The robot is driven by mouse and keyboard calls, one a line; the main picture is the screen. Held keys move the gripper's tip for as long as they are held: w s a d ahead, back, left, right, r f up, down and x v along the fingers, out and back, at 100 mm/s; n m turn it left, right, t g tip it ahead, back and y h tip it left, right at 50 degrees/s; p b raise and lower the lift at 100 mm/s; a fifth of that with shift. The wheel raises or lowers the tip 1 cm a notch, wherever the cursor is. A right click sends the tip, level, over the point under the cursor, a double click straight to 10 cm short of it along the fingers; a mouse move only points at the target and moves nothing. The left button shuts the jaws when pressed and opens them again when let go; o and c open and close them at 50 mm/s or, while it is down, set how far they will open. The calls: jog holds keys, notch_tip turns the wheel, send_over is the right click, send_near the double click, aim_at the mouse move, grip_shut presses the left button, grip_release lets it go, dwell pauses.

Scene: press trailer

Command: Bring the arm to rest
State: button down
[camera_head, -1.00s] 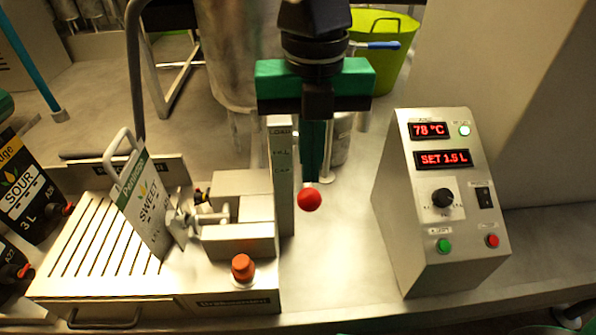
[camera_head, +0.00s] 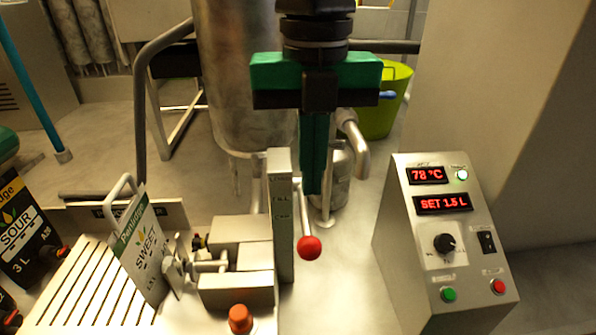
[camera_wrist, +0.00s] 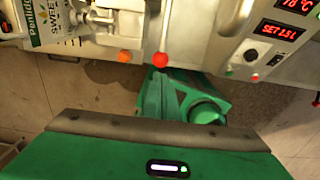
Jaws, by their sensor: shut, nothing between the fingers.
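My gripper (camera_head: 316,190) hangs down in the middle of the head view, its green fingers together and empty. The red ball knob (camera_head: 309,247) of a lever shows just below the fingertips in that view; whether they touch is hard to tell. In the wrist view my gripper (camera_wrist: 155,84) points up toward the red knob (camera_wrist: 160,59), with the fingers closed together.
A filling bench with an upright post (camera_head: 281,215) and an orange knob (camera_head: 240,318) stands left of my gripper. A white and green SWEET bag (camera_head: 143,245) sits on its slatted tray. A control box (camera_head: 440,240) stands at right, showing 78 °C. A steel tank (camera_head: 240,75) is behind.

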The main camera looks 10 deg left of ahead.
jog(key=w+d+f+m, duration=0.3)
jog(key=d+m, duration=0.4)
jog(key=d, duration=0.1)
jog(key=w+d+f+m, duration=0.2)
jog(key=d+m, duration=0.5)
jog(key=d, duration=0.2)
jog(key=w+d+f+m, duration=0.3)
jog(key=d+m, duration=0.4)
jog(key=d, duration=0.1)
jog(key=s+d+f+m, duration=0.5)
jog(key=s+d+m, duration=0.2)
jog(key=d+m, duration=0.3)
jog(key=s+d+f+m, duration=0.6)
jog(key=d+m, duration=0.4)
jog(key=m, duration=0.4)
jog(key=shift+s, duration=0.4)
jog(key=shift+w+f, duration=0.25)
jog(key=shift+w, duration=0.35)
